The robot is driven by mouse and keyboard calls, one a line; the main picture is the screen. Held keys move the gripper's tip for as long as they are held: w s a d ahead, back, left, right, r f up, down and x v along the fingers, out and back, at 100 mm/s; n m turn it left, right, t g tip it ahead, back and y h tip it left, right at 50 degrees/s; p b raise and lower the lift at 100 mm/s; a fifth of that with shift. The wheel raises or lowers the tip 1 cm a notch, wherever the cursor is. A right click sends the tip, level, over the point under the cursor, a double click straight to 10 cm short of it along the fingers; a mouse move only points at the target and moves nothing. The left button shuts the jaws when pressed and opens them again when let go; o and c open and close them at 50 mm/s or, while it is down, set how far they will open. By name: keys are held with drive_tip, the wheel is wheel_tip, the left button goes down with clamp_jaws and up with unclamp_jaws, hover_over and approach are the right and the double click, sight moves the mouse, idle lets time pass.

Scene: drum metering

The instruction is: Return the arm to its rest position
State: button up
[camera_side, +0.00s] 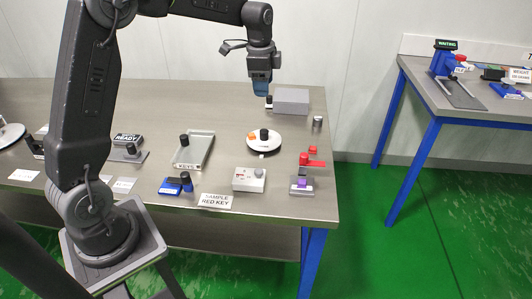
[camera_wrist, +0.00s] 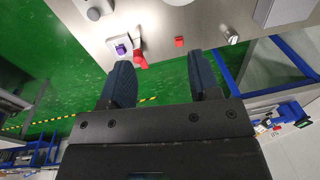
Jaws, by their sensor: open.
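My gripper (camera_side: 261,88) hangs at the end of my raised arm, above the back of the steel table (camera_side: 225,110) in the side view. In the wrist view my gripper (camera_wrist: 160,85) shows two dark fingers spread apart with nothing between them. The fingers are clear of the red and purple parts seen beyond them. In the side view a grey box (camera_side: 291,101) and a small black-topped knob stand near or behind the fingertips. I cannot tell the exact gap between them.
On the table are a white round dial (camera_side: 264,141), a tray marked KEYS (camera_side: 194,150), a red part (camera_side: 311,160), a purple-topped block (camera_side: 301,185), a white control box (camera_side: 249,180) and a SAMPLE RED KEY card (camera_side: 216,201). A second table (camera_side: 470,105) stands at right, across green floor (camera_side: 400,240).

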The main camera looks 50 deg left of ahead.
drive_tip(key=s+d+r+n+t, duration=0.1)
drive_tip(key=s+d+r+n, duration=0.3)
drive_tip(key=s, duration=0.4)
drive_tip(key=s+d+r+n+t, duration=0.1)
drive_tip(key=s+d+r, duration=0.2)
drive_tip(key=s+d, duration=0.3)
drive_tip(key=s+d+f+n+t, duration=0.1)
drive_tip(key=s+n, duration=0.1)
drive_tip(key=s, duration=0.4)
drive_tip(key=s+d+f+n+t, duration=0.1)
drive_tip(key=s+d+n, duration=0.1)
drive_tip(key=s, duration=0.5)
drive_tip(key=shift+s+d+f+n, duration=0.25)
drive_tip(key=shift+s+f+n, duration=0.05)
drive_tip(key=shift+f, duration=0.1)
